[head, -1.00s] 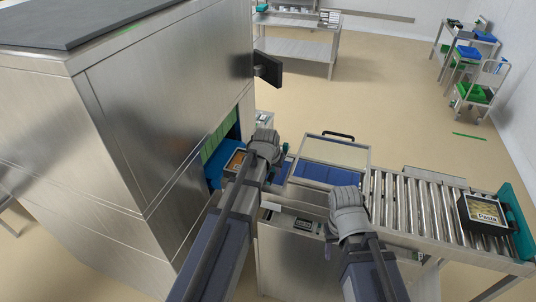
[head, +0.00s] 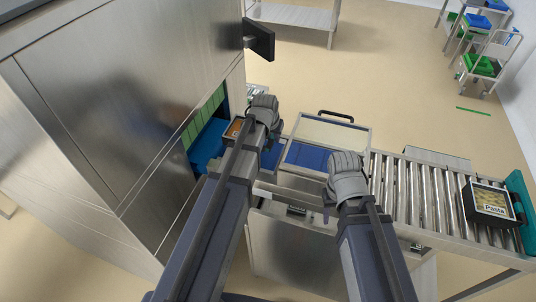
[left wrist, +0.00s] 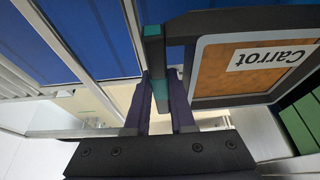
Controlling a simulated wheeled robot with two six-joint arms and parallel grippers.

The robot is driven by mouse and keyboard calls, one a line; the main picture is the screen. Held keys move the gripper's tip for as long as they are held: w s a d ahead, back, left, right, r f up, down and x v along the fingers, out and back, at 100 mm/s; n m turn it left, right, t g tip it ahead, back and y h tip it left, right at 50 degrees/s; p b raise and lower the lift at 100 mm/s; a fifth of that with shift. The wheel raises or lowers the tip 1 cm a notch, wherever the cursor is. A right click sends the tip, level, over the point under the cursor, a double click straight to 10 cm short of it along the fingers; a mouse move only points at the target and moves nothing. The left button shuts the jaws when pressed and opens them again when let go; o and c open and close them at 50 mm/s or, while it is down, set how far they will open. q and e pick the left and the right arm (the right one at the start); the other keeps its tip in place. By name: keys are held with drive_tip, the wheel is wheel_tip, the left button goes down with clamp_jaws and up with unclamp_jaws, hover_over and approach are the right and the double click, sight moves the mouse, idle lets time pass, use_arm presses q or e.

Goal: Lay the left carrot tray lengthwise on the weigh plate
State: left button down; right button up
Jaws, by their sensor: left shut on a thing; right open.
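The carrot tray (head: 233,128), black with an orange top, is in front of the sealer's opening, partly hidden by my left gripper (head: 268,138). In the left wrist view, the tray (left wrist: 240,101) shows its "Carrot" label, and my left gripper (left wrist: 160,95) is shut on its black edge. Whether the tray touches the surface below is unclear. A blue surface (head: 325,160) inside a metal frame lies right of the left gripper; I cannot tell for sure which part is the weigh plate. My right gripper (head: 332,205) is open in front of that frame, its fingers partly hidden.
The steel sealer (head: 95,100) with green curtain strips (head: 205,118) and a blue belt (head: 208,145) stands left. A roller conveyor (head: 425,195) runs right, carrying a pasta tray (head: 490,203) by a teal end stop (head: 520,205). A black screen (head: 258,40) juts out from the sealer.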

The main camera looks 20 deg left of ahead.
sight(270, 142)
use_arm(q)
drive_tip(key=shift+f+b, duration=3.35)
drive_tip(key=shift+f, duration=0.55)
drive_tip(key=shift+f, duration=0.25)
drive_tip(key=c, duration=0.8)
unclamp_jaws()
drive_tip(key=shift+r, duration=0.1)
drive_tip(key=shift+o, duration=0.2)
drive_tip(key=shift+r, duration=0.1)
drive_tip(key=p+v, duration=1.1)
drive_tip(key=v, duration=0.1)
drive_tip(key=shift+s+r, duration=0.1)
drive_tip(key=shift+s, duration=0.05)
